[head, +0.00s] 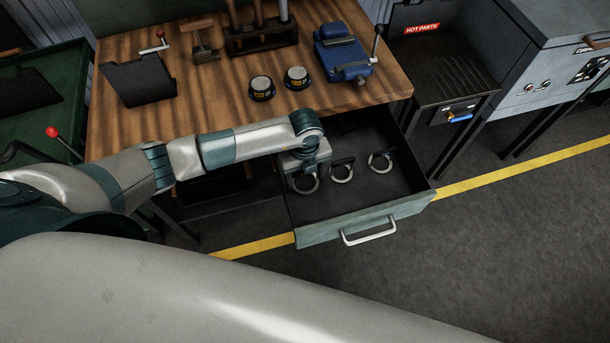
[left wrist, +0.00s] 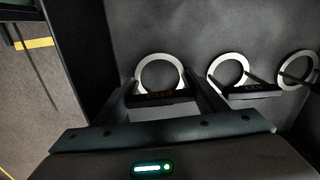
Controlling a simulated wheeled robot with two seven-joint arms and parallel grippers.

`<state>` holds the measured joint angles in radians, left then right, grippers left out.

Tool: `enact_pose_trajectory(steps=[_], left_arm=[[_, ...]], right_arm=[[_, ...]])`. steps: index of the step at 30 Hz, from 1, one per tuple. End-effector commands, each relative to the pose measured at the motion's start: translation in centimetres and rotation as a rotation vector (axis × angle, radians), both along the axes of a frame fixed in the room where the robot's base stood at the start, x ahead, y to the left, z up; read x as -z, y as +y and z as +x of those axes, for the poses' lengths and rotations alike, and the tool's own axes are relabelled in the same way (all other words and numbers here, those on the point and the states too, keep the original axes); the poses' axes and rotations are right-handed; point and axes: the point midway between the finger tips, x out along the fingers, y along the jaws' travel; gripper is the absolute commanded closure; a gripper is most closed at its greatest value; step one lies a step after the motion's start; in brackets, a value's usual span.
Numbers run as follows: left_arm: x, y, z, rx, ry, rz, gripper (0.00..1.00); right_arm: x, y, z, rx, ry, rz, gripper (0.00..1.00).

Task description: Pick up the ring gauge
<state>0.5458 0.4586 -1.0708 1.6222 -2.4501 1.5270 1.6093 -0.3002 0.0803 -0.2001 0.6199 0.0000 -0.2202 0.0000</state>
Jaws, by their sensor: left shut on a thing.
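Three ring gauges with pale metal rings and dark handles are in the open drawer (head: 345,224). The leftmost ring gauge (head: 305,188) is at my left gripper (head: 302,175), which reaches down into the drawer. In the left wrist view the fingers are on either side of this gauge's dark handle, shut on it, with its ring (left wrist: 160,57) showing beyond. The middle ring gauge (head: 342,174) and the right ring gauge (head: 381,162) lie beside it, apart from the gripper. I cannot tell whether the held gauge is off the drawer floor. My right gripper is out of view.
The wooden bench (head: 215,103) above the drawer carries a blue vise (head: 342,53), two dark round tins, a tool rack (head: 262,38) and a black tray-like thing (head: 138,82). A grey machine (head: 540,65) stands at right. The drawer's walls surround the gripper.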

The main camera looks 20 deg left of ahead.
Motion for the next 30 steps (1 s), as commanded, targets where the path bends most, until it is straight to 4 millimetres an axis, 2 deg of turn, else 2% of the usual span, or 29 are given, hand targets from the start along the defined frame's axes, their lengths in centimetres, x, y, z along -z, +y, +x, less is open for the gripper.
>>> enact_pose_trajectory(steps=[8, 14, 24, 30], left_arm=[[-2.1, 0.0, 0.1, 0.001, -0.003, -0.002, 0.58], [-5.7, 0.0, 0.1, 0.002, -0.005, -0.002, 0.58], [-13.3, 0.0, 0.2, 0.002, -0.005, -0.002, 0.58], [-16.5, 0.0, 0.1, 0.0, -0.003, -0.001, 0.58]], right_arm=[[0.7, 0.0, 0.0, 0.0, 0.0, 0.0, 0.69], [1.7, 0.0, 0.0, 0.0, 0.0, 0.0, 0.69], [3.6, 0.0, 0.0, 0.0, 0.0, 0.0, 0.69], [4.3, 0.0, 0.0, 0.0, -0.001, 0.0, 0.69]])
